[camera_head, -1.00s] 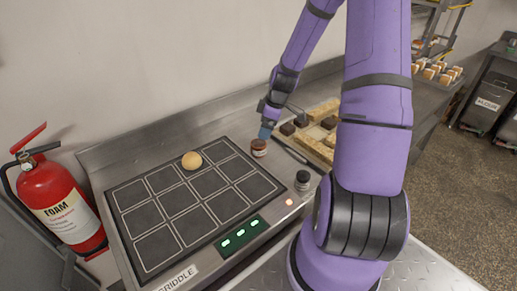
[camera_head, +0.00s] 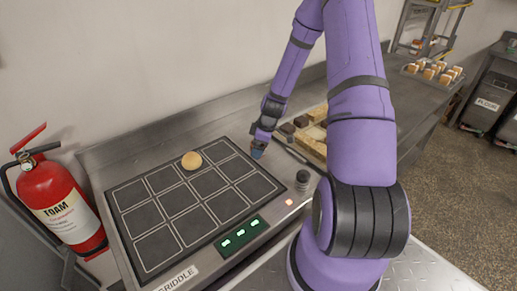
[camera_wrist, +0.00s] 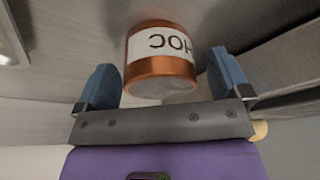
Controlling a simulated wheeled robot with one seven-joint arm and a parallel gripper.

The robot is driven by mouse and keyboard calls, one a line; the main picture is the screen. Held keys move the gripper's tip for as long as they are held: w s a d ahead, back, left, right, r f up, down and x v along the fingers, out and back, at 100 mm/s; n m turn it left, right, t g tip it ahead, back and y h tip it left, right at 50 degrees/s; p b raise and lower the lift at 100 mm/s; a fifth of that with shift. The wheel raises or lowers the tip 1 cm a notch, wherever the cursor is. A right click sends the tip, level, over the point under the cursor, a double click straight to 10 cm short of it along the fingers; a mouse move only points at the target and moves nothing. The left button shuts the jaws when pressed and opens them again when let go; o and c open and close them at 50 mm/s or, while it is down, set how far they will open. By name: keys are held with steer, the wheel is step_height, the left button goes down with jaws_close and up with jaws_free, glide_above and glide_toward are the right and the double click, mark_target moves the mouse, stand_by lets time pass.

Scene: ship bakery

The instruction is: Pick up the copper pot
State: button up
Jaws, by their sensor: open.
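The copper pot (camera_wrist: 160,66) shows in the wrist view, with a white label whose letters appear upside down. It lies between the two blue fingers of my gripper (camera_wrist: 165,84), with a visible gap on each side. My gripper is open. In the head view my gripper (camera_head: 257,151) is low over the steel counter by the griddle's right back corner, and it hides the copper pot there.
A griddle (camera_head: 205,218) with a round bun (camera_head: 191,160) on it lies to the left. A small dark pot (camera_head: 302,180) stands to the right, near the front. A tray of baked pieces (camera_head: 316,146) lies behind my arm. A red extinguisher (camera_head: 60,205) stands far left.

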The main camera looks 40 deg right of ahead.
steer(key=shift+w+a+f, duration=0.1)
steer(key=shift+f, duration=0.4)
steer(key=c, duration=1.1)
steer(key=shift+r, duration=0.1)
